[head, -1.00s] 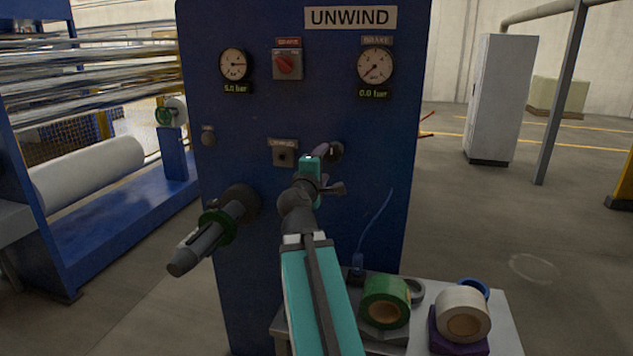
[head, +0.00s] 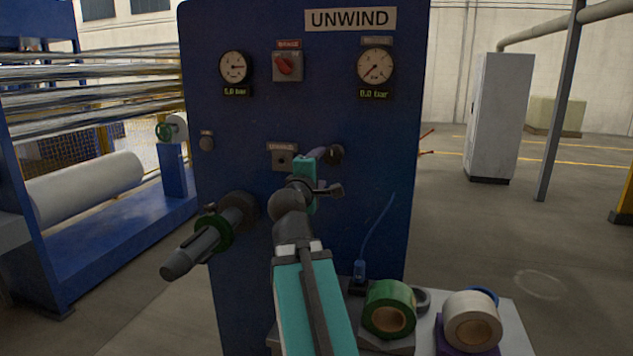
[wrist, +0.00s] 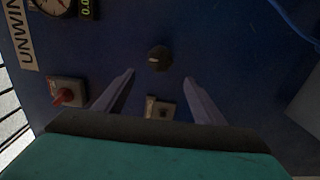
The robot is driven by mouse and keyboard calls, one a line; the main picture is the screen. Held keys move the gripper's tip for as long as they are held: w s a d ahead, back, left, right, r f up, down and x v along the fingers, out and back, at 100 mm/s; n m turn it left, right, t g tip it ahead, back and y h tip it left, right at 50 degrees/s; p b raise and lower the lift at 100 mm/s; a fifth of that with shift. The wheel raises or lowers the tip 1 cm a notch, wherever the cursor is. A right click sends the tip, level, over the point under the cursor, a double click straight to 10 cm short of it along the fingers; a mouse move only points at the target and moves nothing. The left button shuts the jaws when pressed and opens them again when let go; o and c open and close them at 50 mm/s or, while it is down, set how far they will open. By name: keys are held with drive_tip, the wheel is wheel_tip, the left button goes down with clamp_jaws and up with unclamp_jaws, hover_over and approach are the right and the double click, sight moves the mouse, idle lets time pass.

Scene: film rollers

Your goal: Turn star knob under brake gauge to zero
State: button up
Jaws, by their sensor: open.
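The brake gauge (head: 375,67) is a round white dial at the upper right of the blue panel, with its readout showing 0.0 bar. The dark star knob (head: 334,155) is below it on the panel, partly hidden by my gripper in the head view. In the wrist view the knob (wrist: 159,58) lies ahead of and between my two fingers, apart from both. My gripper (wrist: 158,80) is open and empty, facing the panel. In the head view my gripper (head: 322,155) is close to the knob's left side, its fingers hard to make out.
A red switch (head: 287,66) and another gauge (head: 235,67) are on the panel's upper left. A dark shaft (head: 208,240) sticks out at lower left. Below right, a table (head: 512,330) holds a green tape roll (head: 389,309) and a white roll (head: 471,320). A blue cable (head: 378,230) hangs nearby.

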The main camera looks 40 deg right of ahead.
drive_tip(key=shift+b+v, duration=1.35)
drive_tip(key=shift+b, duration=0.3)
